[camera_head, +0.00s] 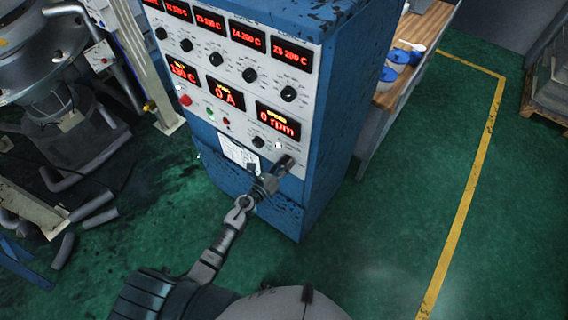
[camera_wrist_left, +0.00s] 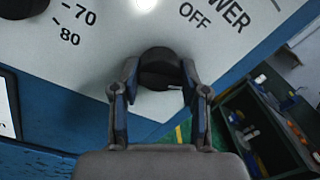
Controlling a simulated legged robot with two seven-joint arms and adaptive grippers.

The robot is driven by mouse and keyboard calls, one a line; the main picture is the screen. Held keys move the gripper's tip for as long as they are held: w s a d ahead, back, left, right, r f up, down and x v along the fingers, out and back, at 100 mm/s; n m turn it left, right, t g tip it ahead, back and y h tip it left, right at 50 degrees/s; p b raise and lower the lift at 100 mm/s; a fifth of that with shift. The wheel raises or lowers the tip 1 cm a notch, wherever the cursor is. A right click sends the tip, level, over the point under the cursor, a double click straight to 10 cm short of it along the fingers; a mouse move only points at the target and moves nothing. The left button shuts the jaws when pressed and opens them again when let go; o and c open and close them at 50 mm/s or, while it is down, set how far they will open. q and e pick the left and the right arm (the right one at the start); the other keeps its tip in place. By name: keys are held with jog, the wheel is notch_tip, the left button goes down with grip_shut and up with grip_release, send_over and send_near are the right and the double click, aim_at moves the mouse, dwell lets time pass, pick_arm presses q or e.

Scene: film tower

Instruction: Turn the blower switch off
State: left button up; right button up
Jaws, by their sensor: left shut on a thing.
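The blower switch is a round black knob (camera_wrist_left: 160,66) on the white panel of the blue control cabinet (camera_head: 318,120). In the left wrist view the words "OFF" and part of a word ending in "WER" are printed above and right of it. My left gripper (camera_wrist_left: 160,88) has its two fingers on either side of the knob and is shut on it. In the head view the left gripper (camera_head: 279,170) reaches the panel's lower right corner and mostly covers the knob. The knob's exact pointing direction is unclear. My right gripper is not in view.
Above the switch are a small white light (camera_head: 278,145), another black knob (camera_head: 258,142) and a red "0 rpm" display (camera_head: 278,120). A wooden shelf (camera_head: 420,45) with blue-lidded containers stands right of the cabinet. Green floor (camera_head: 400,200) is clear at right.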

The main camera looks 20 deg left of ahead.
pick_arm(q)
jog(key=n, duration=0.3)
jog(key=n+p, duration=0.1)
jog(key=n, duration=0.3)
jog(key=shift+f+n, duration=0.1)
jog(key=shift+n, duration=0.2)
jog(key=n+p, duration=0.1)
jog(key=n, duration=0.3)
jog(key=shift+y, duration=0.3)
jog(key=shift+s+f+n, duration=0.1)
jog(key=shift+f+n, duration=0.05)
jog(key=shift+n, duration=1.15)
jog(key=shift+f, duration=0.1)
jog(key=o, duration=1.1)
jog(key=shift+a, duration=0.1)
